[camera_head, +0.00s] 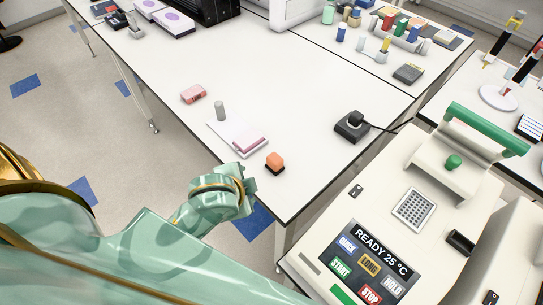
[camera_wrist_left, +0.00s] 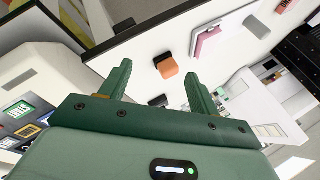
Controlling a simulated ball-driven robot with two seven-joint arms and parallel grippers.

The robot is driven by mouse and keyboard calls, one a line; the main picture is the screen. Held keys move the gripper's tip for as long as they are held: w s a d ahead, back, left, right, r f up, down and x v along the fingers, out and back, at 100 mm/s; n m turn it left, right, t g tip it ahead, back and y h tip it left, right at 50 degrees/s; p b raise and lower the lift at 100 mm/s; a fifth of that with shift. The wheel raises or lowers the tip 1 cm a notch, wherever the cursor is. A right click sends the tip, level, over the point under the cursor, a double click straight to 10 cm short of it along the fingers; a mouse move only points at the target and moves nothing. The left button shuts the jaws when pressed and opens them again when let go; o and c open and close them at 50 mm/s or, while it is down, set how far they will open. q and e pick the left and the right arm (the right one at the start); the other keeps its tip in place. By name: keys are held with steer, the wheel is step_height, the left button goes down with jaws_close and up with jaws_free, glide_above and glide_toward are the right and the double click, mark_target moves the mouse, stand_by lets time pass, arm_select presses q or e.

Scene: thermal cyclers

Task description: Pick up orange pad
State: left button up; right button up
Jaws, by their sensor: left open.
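The orange pad (camera_head: 275,161) is a small block with a dark base, near the front edge of the white table. It also shows in the left wrist view (camera_wrist_left: 167,67), just beyond and between my fingertips. My left gripper (camera_head: 248,182) is at the table's front edge, to the left of the pad and apart from it. In the left wrist view its two green fingers (camera_wrist_left: 158,78) are spread with nothing between them. My right gripper is not in view.
A pink block (camera_head: 193,94) is farther left. A thermal cycler (camera_head: 387,185) stands at right. The table's middle is clear.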

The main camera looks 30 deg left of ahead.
arm_select(q)
steer(key=w+d+r+m+h, duration=0.1)
steer(key=w+d+m+h, duration=0.2)
steer(key=w+d+m, duration=0.4)
step_height(320, 180, up, 5)
steer(key=m+g+y, duration=0.1)
steer(key=m+g, duration=0.4)
steer(key=g, duration=0.2)
glide_above(274, 157)
step_height(274, 157, down, 10)
steer(key=b, duration=0.3)
steer(key=shift+w+d+f+b, duration=0.15)
steer(key=shift+b, duration=0.25)
steer(key=f+b, duration=0.2)
steer(key=f, duration=0.3)
steer(key=shift+a+f, duration=0.1)
steer(key=shift+a, duration=0.1)
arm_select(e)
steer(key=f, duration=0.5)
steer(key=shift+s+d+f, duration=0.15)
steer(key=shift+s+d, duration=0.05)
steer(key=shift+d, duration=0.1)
arm_select(q)
steer(key=c, duration=1.1)
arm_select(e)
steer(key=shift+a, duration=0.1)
